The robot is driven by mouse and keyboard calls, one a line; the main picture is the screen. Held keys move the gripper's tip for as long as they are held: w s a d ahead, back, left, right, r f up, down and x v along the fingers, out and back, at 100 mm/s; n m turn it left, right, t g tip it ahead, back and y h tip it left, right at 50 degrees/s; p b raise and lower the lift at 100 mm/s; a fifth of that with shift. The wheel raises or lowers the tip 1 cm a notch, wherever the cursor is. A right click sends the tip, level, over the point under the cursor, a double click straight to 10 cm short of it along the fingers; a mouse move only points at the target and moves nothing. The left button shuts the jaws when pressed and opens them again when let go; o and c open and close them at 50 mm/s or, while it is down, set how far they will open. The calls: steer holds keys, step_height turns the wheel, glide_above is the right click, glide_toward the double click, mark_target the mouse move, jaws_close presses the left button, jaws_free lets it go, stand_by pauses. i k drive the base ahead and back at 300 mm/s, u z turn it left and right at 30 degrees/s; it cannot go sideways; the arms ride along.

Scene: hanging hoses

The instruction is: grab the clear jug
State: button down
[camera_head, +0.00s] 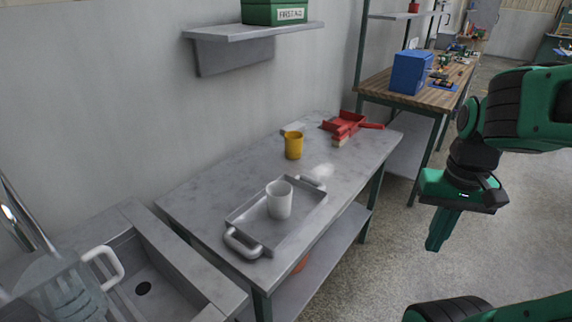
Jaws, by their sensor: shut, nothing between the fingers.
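The clear jug (62,290) is at the bottom left, at the sink; the frame's edge cuts it off. It is see-through, with a pale handle (106,266) on its right side. What it rests on is hard to tell. My gripper (438,238) is at the right, over the floor beyond the table's right edge, pointing down. Its fingers are together and empty. It is far from the jug, with the whole table between them.
A metal sink (150,268) with a faucet (22,215) adjoins the grey table (225,185). A tray (268,242) holds a white cup (279,199). A yellow mug (293,145) and a red dustpan (346,122) stand behind. A wall shelf (240,32) hangs above.

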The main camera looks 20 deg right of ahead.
mark_target(60, 285)
steer(key=u, duration=1.55)
steer(key=k, duration=1)
steer(key=u, duration=0.3)
steer(key=i, duration=0.85)
steer(key=z, duration=0.1)
